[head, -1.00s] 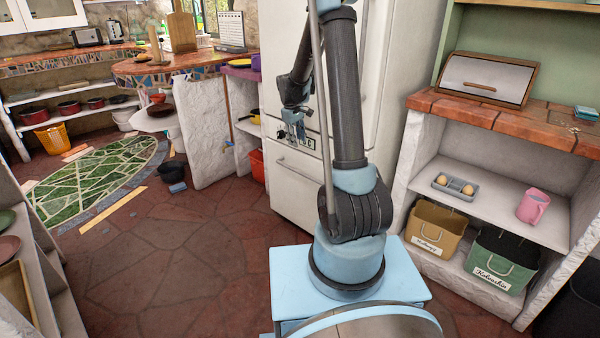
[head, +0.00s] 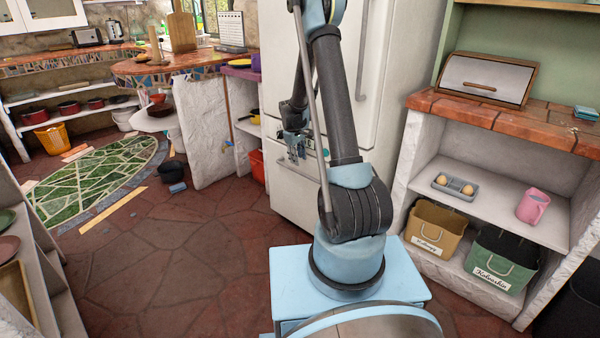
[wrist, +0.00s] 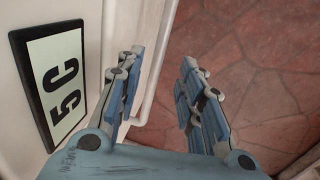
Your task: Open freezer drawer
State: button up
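The white freezer drawer (head: 290,195) is the lower front of the fridge, behind my arm in the head view, and looks shut. Its pale bar handle (head: 300,168) runs across near its top edge, partly hidden by my arm. In the wrist view the handle (wrist: 158,70) passes close to the left finger, on the side facing the gap. My gripper (head: 296,152) is at the handle's height in the head view. In the wrist view my gripper (wrist: 160,92) has its fingers apart with a gap between them. Whether a finger touches the handle I cannot tell.
A black-framed "5C" display (wrist: 55,85) is on the fridge front beside the left finger. A shelf unit (head: 425,155) stands right of the fridge. A red bin (head: 257,165) is left of the drawer. The stone floor (head: 190,240) in front is clear.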

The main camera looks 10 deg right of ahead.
aim_at(300, 172)
jog(key=f, duration=0.5)
jog(key=w+d+f, duration=0.1)
jog(key=f, duration=0.2)
jog(key=shift+d, duration=0.1)
grip_shut()
